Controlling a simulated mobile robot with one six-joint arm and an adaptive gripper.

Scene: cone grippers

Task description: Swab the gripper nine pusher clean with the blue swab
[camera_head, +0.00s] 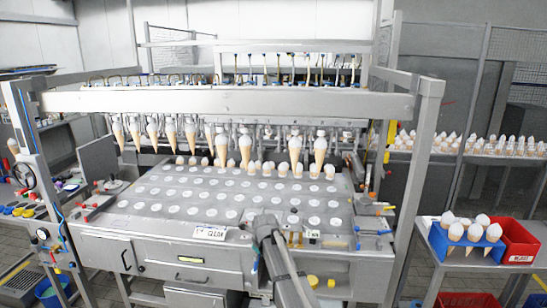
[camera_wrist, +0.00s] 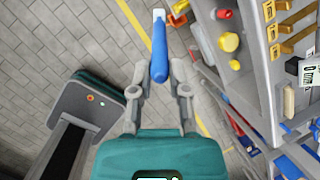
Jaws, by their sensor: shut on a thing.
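My gripper (camera_wrist: 158,72) is shut on the blue swab (camera_wrist: 159,58) in the wrist view. The swab has a blue handle and a pale tip pointing away from my gripper, over the tiled floor. In the head view, a row of cone grippers (camera_head: 240,126) hangs under the machine's crossbar, several holding cones. I cannot tell which one is gripper nine, and its pusher is too small to make out. My grey arm shows at the bottom middle of the head view; the swab cannot be made out there.
Below the row lies a grey plate (camera_head: 150,205) with pale round spots. At right, a blue rack (camera_head: 466,240) of cones stands beside a red bin (camera_head: 520,238).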

